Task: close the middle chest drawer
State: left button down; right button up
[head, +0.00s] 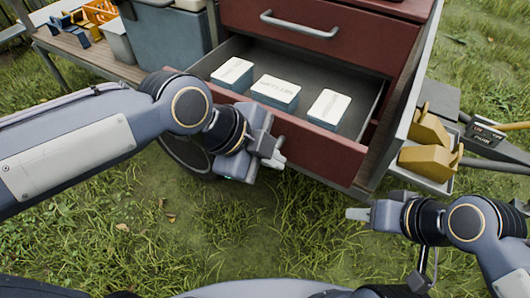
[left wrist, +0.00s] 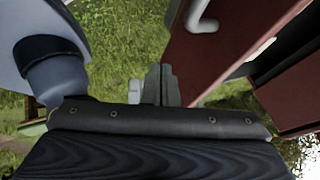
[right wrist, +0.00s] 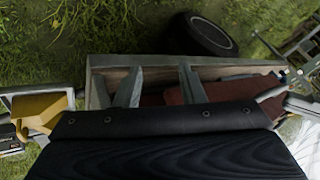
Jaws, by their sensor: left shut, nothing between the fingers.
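The open chest drawer (head: 318,151) has a red front and a grey inside, and it is pulled out toward me. Three white-topped boxes (head: 275,91) lie in it. My left gripper (head: 276,155) is shut and empty, just in front of the drawer's front, left of its middle; I cannot tell whether it touches. In the left wrist view its fingers (left wrist: 158,85) are together beside the red front (left wrist: 215,50), where a pale handle (left wrist: 203,18) shows. My right gripper (head: 358,214) is open and empty, low over the grass right of the drawer; its fingers (right wrist: 160,85) are apart in the right wrist view.
A shut red drawer (head: 345,42) with a metal handle (head: 300,28) is above the open one. Yellow bins (head: 430,162) stand on a side shelf at the right. A blue-grey box (head: 168,42) stands on a bench at the left. Grass lies clear in front.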

aim_at(309, 160)
pick_arm(q)
jog(key=w+d+f, duration=0.4)
jog(key=d, duration=0.1)
jog(key=shift+w+b, duration=0.15)
jog(key=shift+b, duration=0.25)
pick_arm(e)
jog(key=shift+f, duration=0.6)
